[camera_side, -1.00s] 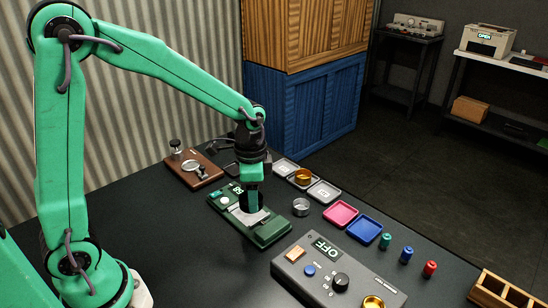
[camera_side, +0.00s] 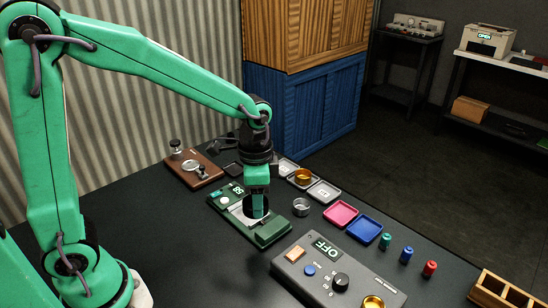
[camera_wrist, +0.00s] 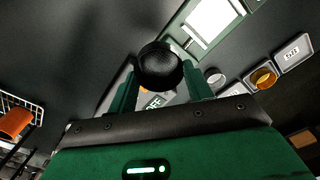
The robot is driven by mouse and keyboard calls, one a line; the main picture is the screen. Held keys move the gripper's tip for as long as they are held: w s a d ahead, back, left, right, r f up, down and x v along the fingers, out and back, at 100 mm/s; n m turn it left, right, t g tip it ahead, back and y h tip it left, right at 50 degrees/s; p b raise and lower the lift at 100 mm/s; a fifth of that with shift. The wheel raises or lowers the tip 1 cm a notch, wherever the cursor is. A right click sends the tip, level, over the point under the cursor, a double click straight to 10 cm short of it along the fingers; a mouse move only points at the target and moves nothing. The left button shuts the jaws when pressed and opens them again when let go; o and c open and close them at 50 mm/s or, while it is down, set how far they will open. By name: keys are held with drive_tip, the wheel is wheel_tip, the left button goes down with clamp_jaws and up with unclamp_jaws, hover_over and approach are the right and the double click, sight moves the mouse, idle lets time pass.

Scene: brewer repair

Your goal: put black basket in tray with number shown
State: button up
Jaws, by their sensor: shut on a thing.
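My gripper (camera_wrist: 160,90) is shut on the black basket (camera_wrist: 160,65), which sits between its green fingers in the wrist view. In the side view the black basket (camera_side: 256,206) is under my gripper (camera_side: 257,188), over or at the pale plate of the green device (camera_side: 270,232); I cannot tell if it touches. The device's small display (camera_side: 237,190) shows digits that look like 58, too small to be sure. Pale trays with number labels stand behind: one tray (camera_side: 324,192) is empty, and its neighbour holds a gold basket (camera_side: 303,176). A labelled tray (camera_wrist: 291,55) also shows in the wrist view.
A silver basket (camera_side: 301,207) stands right of the device. Pink (camera_side: 340,213) and blue (camera_side: 366,229) trays lie farther right. A grey box (camera_side: 330,275) reading OFF stands in front, with a gold basket (camera_side: 373,303) on it. A brown board (camera_side: 193,169) is behind left.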

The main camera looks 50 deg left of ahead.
drive_tip(key=shift+w, duration=0.1)
drive_tip(key=w+a, duration=0.3)
drive_tip(key=w, duration=0.8)
drive_tip(key=w+a+m, duration=0.1)
drive_tip(key=w+a, duration=0.3)
drive_tip(key=w, duration=0.8)
drive_tip(key=shift+a+f, duration=0.25)
drive_tip(key=shift+f, duration=0.15)
drive_tip(key=shift+w+a+f, duration=0.1)
drive_tip(key=w+a+f, duration=0.1)
drive_tip(key=a+f, duration=0.1)
drive_tip(key=a, duration=0.1)
drive_tip(key=w+a+f, duration=0.1)
drive_tip(key=a+f, duration=0.1)
drive_tip(key=a, duration=0.2)
drive_tip(key=w+a+f, duration=0.2)
drive_tip(key=a, duration=0.1)
drive_tip(key=shift+a+f, duration=0.35)
drive_tip(key=shift+f, duration=0.05)
drive_tip(key=shift+f, duration=2)
drive_tip(key=shift+f, duration=0.2)
